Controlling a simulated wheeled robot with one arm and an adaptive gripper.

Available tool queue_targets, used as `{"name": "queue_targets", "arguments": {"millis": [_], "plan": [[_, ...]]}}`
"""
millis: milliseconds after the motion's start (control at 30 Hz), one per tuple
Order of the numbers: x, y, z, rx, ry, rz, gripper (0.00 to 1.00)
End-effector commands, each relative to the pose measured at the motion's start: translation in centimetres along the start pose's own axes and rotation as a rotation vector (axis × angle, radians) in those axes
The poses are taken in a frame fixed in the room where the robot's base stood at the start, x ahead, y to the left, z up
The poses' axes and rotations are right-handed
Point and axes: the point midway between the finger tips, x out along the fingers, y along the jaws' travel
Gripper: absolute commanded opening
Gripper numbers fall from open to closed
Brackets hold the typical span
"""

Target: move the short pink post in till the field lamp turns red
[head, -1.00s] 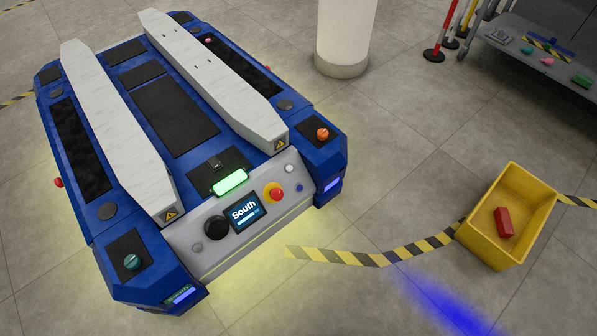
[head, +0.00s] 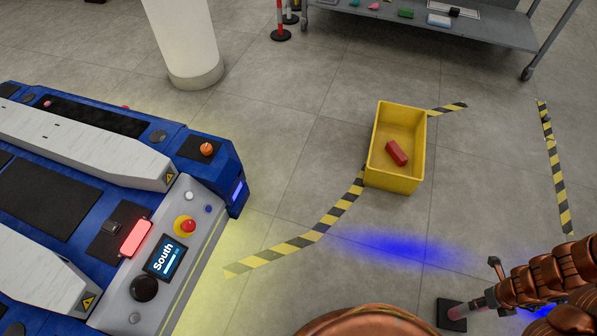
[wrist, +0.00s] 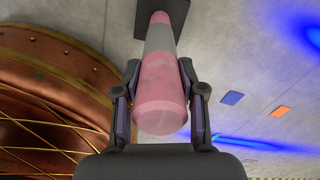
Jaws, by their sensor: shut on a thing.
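The short pink post (wrist: 161,100) has a pale grey band and a dark square base (wrist: 150,18). My gripper (wrist: 160,68) has a finger on each side of the post and is shut on it. In the head view the post (head: 459,312) shows at the lower right beside my copper-coloured arm, with its dark base (head: 451,314) low by the floor. I cannot tell whether the base touches the floor.
A yellow bin (head: 394,180) holding a red block (head: 397,153) stands on striped floor tape (head: 320,226). A white pillar (head: 187,50) and a grey wheeled table (head: 480,32) stand behind. A blue light patch (head: 395,246) lies on otherwise open floor.

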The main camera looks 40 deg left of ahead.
Motion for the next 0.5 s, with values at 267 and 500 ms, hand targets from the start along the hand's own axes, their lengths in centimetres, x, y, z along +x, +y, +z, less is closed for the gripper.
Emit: {"name": "queue_targets", "arguments": {"millis": [267, 500], "plan": [[-0.1, 1.2, 0.5, -0.001, -0.001, 0.001, 0.0], [-0.1, 2.0, 0.8, 0.0, -0.002, 0.001, 0.0]]}}
